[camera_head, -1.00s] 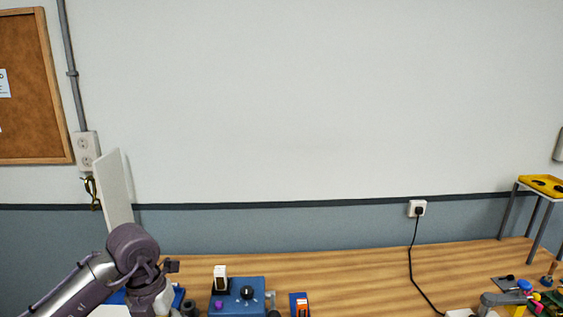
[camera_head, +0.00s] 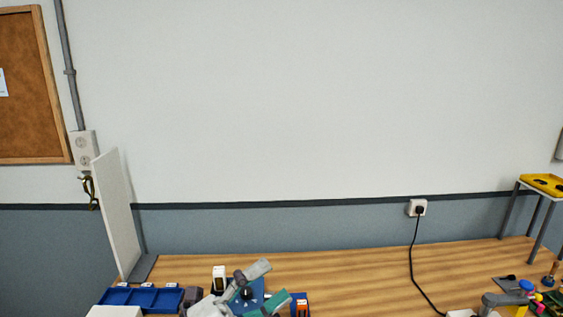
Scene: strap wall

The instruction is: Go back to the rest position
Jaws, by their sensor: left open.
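My left gripper (camera_head: 275,282) is at the bottom centre of the head view, over the workbench (camera_head: 350,270). Its grey and teal fingers are spread apart with nothing visible between them. They overlap the blue control box (camera_head: 260,285) and hide much of it; whether they touch it cannot be told.
A white upright panel (camera_head: 117,215) stands at the left, with a blue tray (camera_head: 140,297) in front. A white-topped block (camera_head: 219,277) and a small blue box (camera_head: 300,301) flank the gripper. A black cable (camera_head: 411,265) crosses the right side; the centre-right bench is clear.

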